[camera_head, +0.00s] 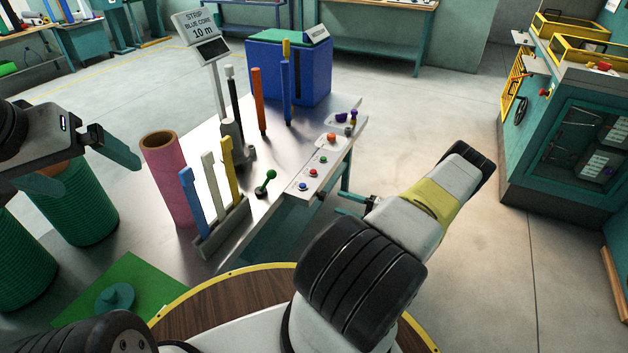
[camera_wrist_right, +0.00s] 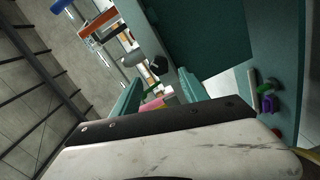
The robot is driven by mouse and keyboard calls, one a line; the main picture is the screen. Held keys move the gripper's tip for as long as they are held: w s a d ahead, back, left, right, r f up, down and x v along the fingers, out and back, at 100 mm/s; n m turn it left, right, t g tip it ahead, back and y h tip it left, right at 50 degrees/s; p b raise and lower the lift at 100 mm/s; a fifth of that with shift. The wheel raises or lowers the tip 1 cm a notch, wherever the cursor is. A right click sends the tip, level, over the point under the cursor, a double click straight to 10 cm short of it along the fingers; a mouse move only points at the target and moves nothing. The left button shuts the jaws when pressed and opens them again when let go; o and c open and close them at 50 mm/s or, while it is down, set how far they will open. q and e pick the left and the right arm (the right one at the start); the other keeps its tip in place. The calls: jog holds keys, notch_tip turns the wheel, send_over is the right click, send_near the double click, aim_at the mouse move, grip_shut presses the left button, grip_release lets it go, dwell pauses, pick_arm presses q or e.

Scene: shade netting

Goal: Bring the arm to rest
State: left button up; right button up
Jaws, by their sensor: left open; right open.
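My right arm reaches out from the bottom middle of the head view. My right gripper (camera_head: 352,204) is at the right edge of the metal table (camera_head: 290,215), beside the button panel and partly hidden behind my own arm. In the right wrist view, the teal fingers of the right gripper (camera_wrist_right: 158,92) stand apart with no object seen held between them. My left gripper (camera_head: 88,158) is at the left of the head view, above the green ribbed rolls (camera_head: 80,205).
A button panel (camera_head: 318,172) runs along the table's right edge. A pink tube (camera_head: 168,185) and a rack (camera_head: 222,232) with blue, white and yellow strips stand on the table. A blue bin (camera_head: 285,75) is behind. Clear floor (camera_head: 465,270) lies right of my arm.

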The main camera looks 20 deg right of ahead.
jog(key=shift+s+d, duration=0.4)
jog(key=shift+s, duration=0.1)
jog(key=a+r+n+g+h, duration=0.1)
jog(key=a+r+n+g, duration=0.65)
jog(key=r+n, duration=0.65)
jog(key=a+r+n+g+h, duration=0.1)
jog(key=a+r+n+g, duration=0.4)
jog(key=a+r+n, duration=0.9)
jog(key=s+a+r+n+t+h, duration=0.2)
jog(key=s+r+n+h, duration=0.1)
jog(key=s+r+n, duration=0.6)
jog(key=s+a+r+n+t+h, duration=0.3)
jog(key=s+r+n+h, duration=0.1)
jog(key=s+r+n, duration=0.6)
jog(key=n, duration=0.2)
jog(key=shift+a+n, duration=0.2)
jog(key=shift+n, duration=0.2)
